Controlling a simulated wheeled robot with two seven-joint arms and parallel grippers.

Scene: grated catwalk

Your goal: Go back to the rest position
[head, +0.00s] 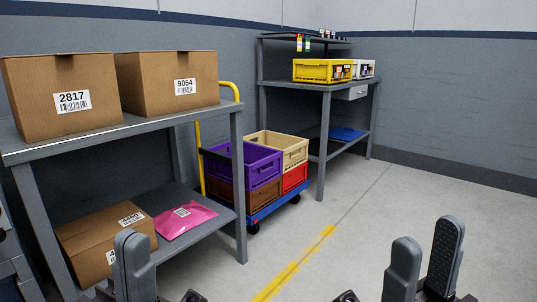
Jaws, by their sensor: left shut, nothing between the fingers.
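My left gripper (132,262) shows at the bottom left, in front of the grey shelf. Its fingers are dark grey and shut, with nothing between them. My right gripper (425,258) is at the bottom right over the bare floor. Its two dark fingers stand upright with a gap between them, and I see nothing held there. The lower parts of both grippers are cut off by the bottom edge.
A grey shelf (135,124) at left bears boxes 2817 (50,92) and 9054 (170,82). Below lie another carton (100,238) and a pink parcel (184,220). Crates (242,165) stand on a blue trolley (272,208). A workbench (325,86) stands behind. The right floor is clear.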

